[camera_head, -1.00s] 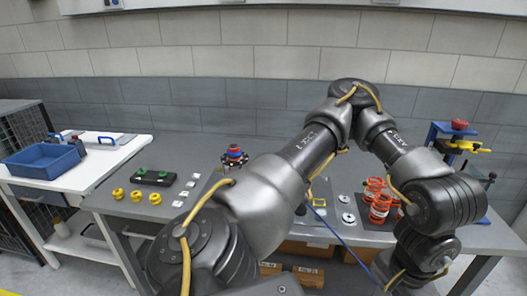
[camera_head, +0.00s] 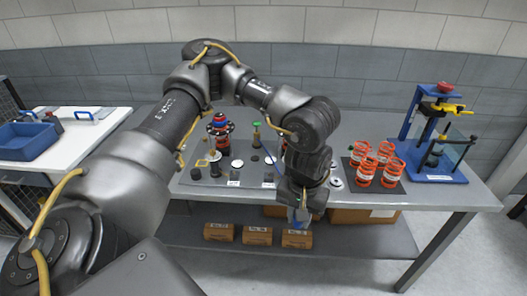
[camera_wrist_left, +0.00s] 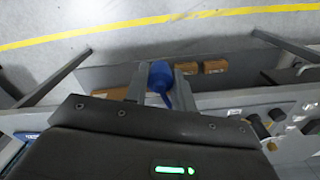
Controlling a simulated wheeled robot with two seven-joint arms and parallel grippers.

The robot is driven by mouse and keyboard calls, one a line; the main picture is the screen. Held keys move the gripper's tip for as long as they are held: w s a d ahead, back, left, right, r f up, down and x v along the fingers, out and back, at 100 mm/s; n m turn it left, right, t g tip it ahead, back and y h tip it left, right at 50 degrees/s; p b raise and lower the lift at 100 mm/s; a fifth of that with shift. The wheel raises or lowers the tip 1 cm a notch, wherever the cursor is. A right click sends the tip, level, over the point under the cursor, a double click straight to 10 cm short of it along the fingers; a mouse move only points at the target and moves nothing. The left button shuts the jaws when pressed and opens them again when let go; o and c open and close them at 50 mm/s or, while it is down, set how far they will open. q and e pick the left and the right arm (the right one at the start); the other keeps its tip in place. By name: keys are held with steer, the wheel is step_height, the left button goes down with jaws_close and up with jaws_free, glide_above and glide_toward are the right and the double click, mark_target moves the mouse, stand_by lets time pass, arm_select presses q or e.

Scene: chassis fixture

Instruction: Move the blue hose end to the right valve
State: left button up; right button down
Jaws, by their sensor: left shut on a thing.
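My left gripper (camera_head: 299,218) points down in front of the table's front edge in the head view. It is shut on the blue hose end (camera_wrist_left: 160,76), which shows between the two fingers in the left wrist view. A bit of blue also shows at the fingertips in the head view. A green-topped post (camera_head: 256,133) stands on the table, left of the gripper's wrist. A red and blue flanged fitting (camera_head: 220,130) stands further left. I cannot tell which fitting is the right valve. My arm hides part of the table and most of the hose. My right gripper is out of view.
Several red spring-like parts (camera_head: 366,173) stand on a dark mat right of my arm. A blue press (camera_head: 440,165) stands at the table's right end. Brown boxes (camera_head: 258,236) sit on the lower shelf. A blue bin (camera_head: 27,141) is on the white side table.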

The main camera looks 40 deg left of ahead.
arm_select(q)
steer(key=w+a+f+n+p, duration=0.1)
steer(key=w+a+n+p, duration=0.2)
steer(key=w+a+n, duration=0.95)
steer(key=a+n, duration=0.2)
steer(key=a, duration=0.1)
steer(key=w+a+f+n+p, duration=0.1)
steer(key=w+a+n, duration=0.1)
steer(key=a+n, duration=0.1)
steer(key=w+a+n, duration=0.1)
steer(key=a+n, duration=0.3)
steer(key=shift+w+a+f+n+p, duration=0.25)
steer(key=shift+w+a+f+p, duration=0.05)
steer(key=shift+w+a+p, duration=0.1)
steer(key=shift+a, duration=0.1)
steer(key=shift+f+b, duration=0.95)
steer(key=shift+f, duration=0.05)
steer(key=shift+f+b, duration=0.85)
steer(key=shift+f, duration=0.1)
steer(key=shift+p, duration=0.45)
